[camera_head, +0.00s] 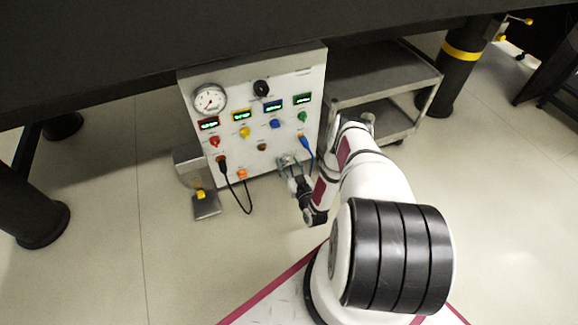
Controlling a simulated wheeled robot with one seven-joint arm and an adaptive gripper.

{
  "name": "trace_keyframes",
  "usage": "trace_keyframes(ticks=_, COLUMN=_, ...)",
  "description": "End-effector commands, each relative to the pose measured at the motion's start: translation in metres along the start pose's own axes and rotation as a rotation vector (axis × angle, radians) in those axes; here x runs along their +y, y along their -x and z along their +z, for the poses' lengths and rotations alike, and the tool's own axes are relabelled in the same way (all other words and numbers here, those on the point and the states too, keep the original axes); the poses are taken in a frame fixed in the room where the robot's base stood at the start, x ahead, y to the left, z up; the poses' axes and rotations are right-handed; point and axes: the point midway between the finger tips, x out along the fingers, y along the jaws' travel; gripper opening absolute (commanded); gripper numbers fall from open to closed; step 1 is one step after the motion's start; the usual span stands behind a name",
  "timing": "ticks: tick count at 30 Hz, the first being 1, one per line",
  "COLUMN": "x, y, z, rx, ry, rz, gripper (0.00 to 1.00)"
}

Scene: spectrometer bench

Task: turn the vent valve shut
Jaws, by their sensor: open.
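A white panel box (235,125) stands on the floor under the dark bench, with a gauge, small displays and coloured knobs on its front. My gripper (289,162) is at the lower right of this front, its fingers apart and pointing at the panel. A small metallic fitting (289,158) shows between the fingertips and may be the vent valve. It is too small and partly covered for me to read its handle angle. I cannot tell whether the fingers touch it.
A blue cable (308,149) hangs close to the right of my gripper. A black cable (236,195) loops down to the left. A grey pedal-like unit with a yellow part (200,195) stands at the panel's left. A metal cart (385,85) stands behind right.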

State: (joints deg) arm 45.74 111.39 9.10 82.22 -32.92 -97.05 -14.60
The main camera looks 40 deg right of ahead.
Motion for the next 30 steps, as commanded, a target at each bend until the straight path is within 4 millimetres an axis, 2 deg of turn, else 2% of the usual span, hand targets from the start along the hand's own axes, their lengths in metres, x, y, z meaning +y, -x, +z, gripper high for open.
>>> trace_keyframes(ticks=9, x=0.0001, y=-0.0025, z=-0.0005, rx=0.0, ry=0.0, rz=0.0, gripper=0.46)
trace_keyframes(ticks=15, x=0.0001, y=-0.0023, z=-0.0005, rx=0.0, ry=0.0, rz=0.0, gripper=0.01)
trace_keyframes(ticks=23, x=-0.0002, y=-0.0023, z=-0.0006, rx=0.0, ry=0.012, rz=-0.001, gripper=0.0)
trace_keyframes(ticks=30, x=-0.0012, y=-0.0023, z=-0.0009, rx=0.001, ry=0.102, rz=-0.003, gripper=0.0)
